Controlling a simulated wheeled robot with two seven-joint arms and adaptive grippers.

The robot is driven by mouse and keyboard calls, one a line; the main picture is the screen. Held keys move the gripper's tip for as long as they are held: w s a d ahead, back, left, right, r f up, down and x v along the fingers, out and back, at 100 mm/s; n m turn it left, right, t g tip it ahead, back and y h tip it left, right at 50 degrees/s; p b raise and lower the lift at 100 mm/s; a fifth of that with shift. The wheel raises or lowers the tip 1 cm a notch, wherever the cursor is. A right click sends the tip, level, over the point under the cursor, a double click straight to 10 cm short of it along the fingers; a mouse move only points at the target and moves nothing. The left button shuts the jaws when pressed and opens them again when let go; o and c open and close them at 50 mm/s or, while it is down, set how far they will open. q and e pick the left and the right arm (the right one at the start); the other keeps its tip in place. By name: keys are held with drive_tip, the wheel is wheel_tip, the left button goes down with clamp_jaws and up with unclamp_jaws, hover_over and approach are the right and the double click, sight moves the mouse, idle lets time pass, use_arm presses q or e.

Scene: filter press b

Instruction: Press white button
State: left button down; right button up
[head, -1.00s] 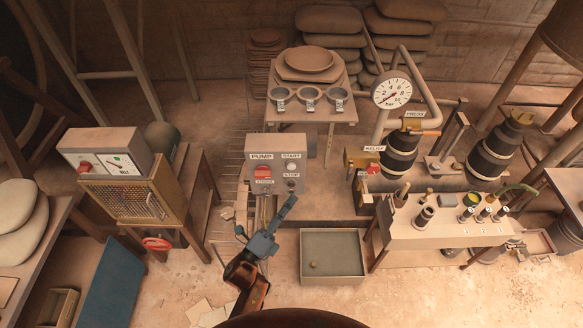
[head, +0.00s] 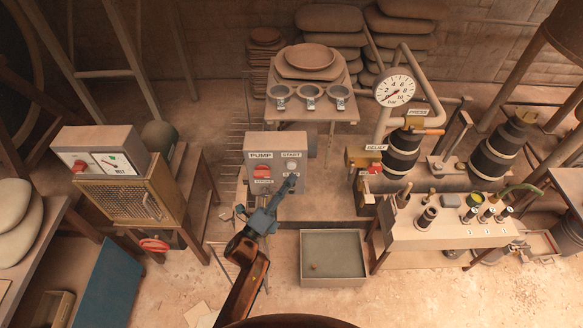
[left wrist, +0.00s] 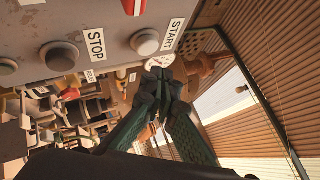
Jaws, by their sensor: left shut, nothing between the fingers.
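The grey control panel (head: 262,188) has a white button (head: 291,166) under the START label. It also carries a red PUMP switch (head: 262,172). My left gripper (head: 290,182) is shut and empty, its tips in front of the panel just below the white button and covering the STOP button area. In the left wrist view the pale START button (left wrist: 146,42) is beside its label, with the STOP button (left wrist: 60,56) to its left. The shut fingertips (left wrist: 158,74) are close to the START button. I cannot tell whether they touch it. My right gripper is not in view.
A grey open tray (head: 333,282) is on the floor right of my left arm. A work table (head: 415,236) with several bottles and tools stands at the right. A box with a mesh front (head: 130,200) stands at the left. A pressure gauge (head: 395,90) is behind.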

sight(291, 166)
use_arm(q)
drive_tip(key=shift+w, duration=0.6)
idle(1.1)
drive_tip(key=shift+w+b, duration=0.3)
drive_tip(key=shift+w, duration=0.15)
